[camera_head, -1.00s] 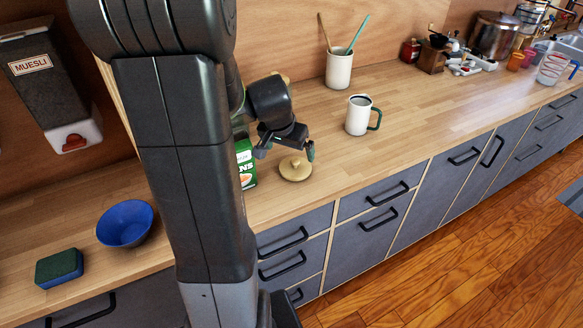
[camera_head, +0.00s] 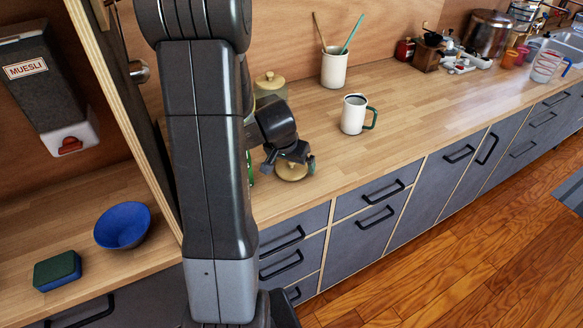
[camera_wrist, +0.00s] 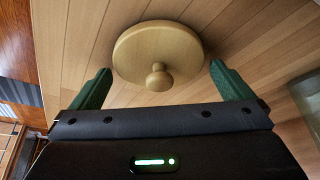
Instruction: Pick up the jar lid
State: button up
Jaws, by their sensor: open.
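The jar lid is a round, pale wooden disc with a knob. It lies on the wooden counter, knob up, and shows in the head view (camera_head: 291,172) partly hidden by my gripper (camera_head: 290,163). In the wrist view the whole lid (camera_wrist: 158,52) is visible ahead of my gripper (camera_wrist: 158,85). The green fingers are wide apart, one at the lower left and one at the lower right of the lid. Nothing is between the fingertips except counter and the near part of the lid with its knob.
A jar with a wooden lid (camera_head: 269,82) stands behind my arm. A white mug (camera_head: 353,115) and a utensil crock (camera_head: 334,69) stand to the right. A blue bowl (camera_head: 122,225) and a sponge (camera_head: 57,270) lie left, beyond an upright panel. The counter right of the lid is clear.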

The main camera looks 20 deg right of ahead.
jog(key=c, duration=0.8)
jog(key=shift+c, duration=0.2)
